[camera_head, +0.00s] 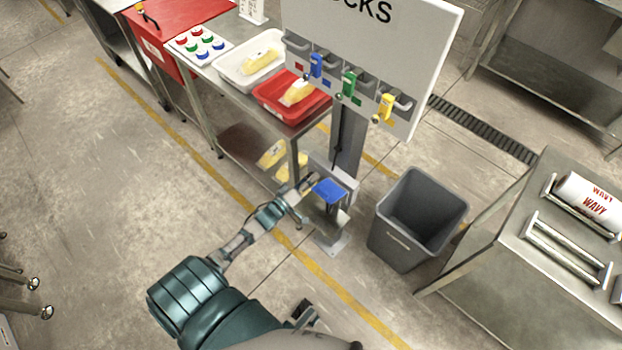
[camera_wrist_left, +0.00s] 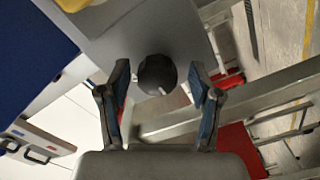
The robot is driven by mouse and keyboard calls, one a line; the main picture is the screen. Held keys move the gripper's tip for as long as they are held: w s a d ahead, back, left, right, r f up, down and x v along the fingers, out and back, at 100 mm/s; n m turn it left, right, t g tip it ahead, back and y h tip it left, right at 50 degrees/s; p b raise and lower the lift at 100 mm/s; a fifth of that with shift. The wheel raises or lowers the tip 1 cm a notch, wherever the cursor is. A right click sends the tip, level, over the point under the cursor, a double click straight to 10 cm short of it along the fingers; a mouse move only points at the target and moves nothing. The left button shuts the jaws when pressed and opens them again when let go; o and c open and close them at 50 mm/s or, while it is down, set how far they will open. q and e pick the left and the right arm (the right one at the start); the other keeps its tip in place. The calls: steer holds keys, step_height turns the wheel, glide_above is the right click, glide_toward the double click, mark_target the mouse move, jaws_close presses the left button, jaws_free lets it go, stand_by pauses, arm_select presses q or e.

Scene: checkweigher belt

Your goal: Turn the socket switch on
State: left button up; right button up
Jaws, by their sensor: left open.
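The socket switch shows in the left wrist view as a dark round knob (camera_wrist_left: 157,75) with a small white mark, on a grey plate (camera_wrist_left: 150,30). My left gripper (camera_wrist_left: 160,92) is open, with one finger on each side of the knob. I cannot tell whether the fingers touch it. The gripper and stand hide the knob there.
A grey bin (camera_head: 418,215) stands right of the stand. A lock board (camera_head: 375,60) with coloured padlocks rises behind it. A steel table with a red tray (camera_head: 270,98) and white tray (camera_head: 232,72) is at the back left. A steel bench (camera_head: 560,300) is at the right.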

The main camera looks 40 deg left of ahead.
arm_select(q)
steer(key=shift+w+d, duration=0.1)
steer(key=shift+w, duration=0.1)
steer(key=shift+c, duration=0.2)
steer(key=c, duration=1.1)
